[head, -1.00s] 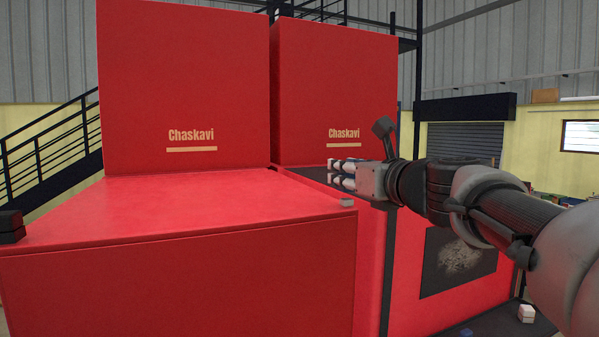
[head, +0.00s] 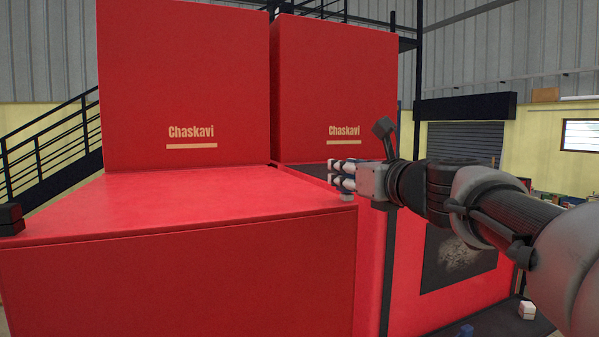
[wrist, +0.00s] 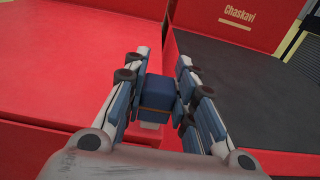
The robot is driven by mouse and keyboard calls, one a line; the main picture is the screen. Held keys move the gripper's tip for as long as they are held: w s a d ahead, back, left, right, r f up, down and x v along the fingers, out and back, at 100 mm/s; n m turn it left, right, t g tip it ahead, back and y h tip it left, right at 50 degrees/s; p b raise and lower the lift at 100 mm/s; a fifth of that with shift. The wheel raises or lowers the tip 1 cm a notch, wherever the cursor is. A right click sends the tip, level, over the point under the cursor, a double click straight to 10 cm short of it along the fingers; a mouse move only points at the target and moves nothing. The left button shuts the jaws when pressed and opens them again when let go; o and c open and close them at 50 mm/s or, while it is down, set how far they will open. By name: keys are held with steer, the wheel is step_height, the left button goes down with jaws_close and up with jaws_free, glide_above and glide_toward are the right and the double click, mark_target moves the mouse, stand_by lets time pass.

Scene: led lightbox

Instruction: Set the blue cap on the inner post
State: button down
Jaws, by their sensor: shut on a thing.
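My gripper (head: 332,174) is shut on the blue cap (wrist: 158,92), which shows between the fingers in the wrist view. In the head view the fingers hide the cap. A small pale grey post (head: 347,197) stands at the right front corner of the red box top. It shows right beside and below the fingers in the head view. In the wrist view a pale block (wrist: 151,118) shows just below the cap. I cannot tell whether the cap touches it.
The red box top (head: 190,200) is mostly bare, with a dark stack (head: 10,219) at its far left. Tall red panels stand behind. A dark surface (wrist: 240,85) lies to the right. Low right are a white block (head: 527,310) and a blue piece (head: 466,331).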

steer(key=shift+f+b, duration=0.75)
steer(key=shift+f, duration=0.15)
steer(key=c, duration=1.2)
jaws_free()
steer(key=shift+c, duration=0.2)
steer(key=v, duration=0.8)
